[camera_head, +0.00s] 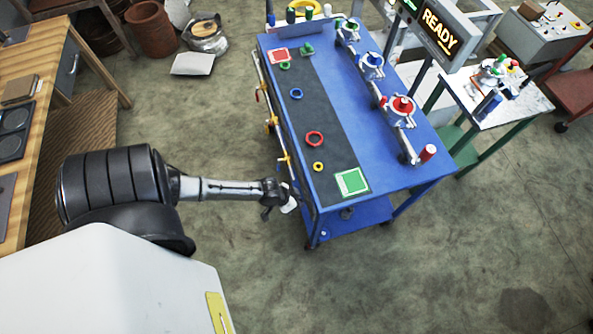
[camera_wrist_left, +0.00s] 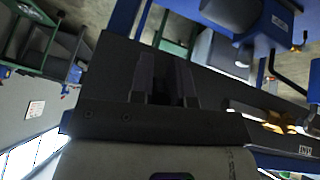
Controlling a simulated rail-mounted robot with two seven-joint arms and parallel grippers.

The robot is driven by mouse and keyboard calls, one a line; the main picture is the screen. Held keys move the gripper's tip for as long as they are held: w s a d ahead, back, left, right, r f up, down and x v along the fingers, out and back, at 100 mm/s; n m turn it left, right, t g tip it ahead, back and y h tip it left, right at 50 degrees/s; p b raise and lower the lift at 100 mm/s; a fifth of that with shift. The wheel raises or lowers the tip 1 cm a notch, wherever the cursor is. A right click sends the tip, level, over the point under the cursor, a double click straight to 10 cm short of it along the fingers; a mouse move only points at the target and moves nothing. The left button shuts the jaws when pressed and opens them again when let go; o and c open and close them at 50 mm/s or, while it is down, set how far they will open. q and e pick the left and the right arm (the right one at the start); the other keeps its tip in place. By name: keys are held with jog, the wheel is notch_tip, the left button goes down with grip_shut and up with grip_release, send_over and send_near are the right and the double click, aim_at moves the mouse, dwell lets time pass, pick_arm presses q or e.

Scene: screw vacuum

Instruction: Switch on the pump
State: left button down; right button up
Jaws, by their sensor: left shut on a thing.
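My left gripper (camera_head: 278,196) is low beside the near left corner of the blue workbench (camera_head: 415,176). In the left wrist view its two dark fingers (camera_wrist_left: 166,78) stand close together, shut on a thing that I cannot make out. A small white piece (camera_head: 290,205) shows next to the fingertips in the head view; I cannot tell whether it is held. I cannot identify the pump or its switch for certain; the bench's lower shelf (camera_head: 345,226) is partly hidden under the top. A screen (camera_head: 440,28) reads READY. My right gripper is not in view.
A pipe with yellow valve handles (camera_head: 284,158) runs along the bench's left side. A wooden table (camera_head: 50,60) stands left. The near floor is clear.

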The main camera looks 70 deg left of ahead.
pick_arm(q)
jog(key=c, duration=1.1)
grip_release()
jog(key=p+v, duration=0.3)
jog(key=v, duration=1)
jog(key=shift+s+r, duration=0.15)
jog(key=shift+r, duration=0.2)
jog(key=shift+a, duration=0.15)
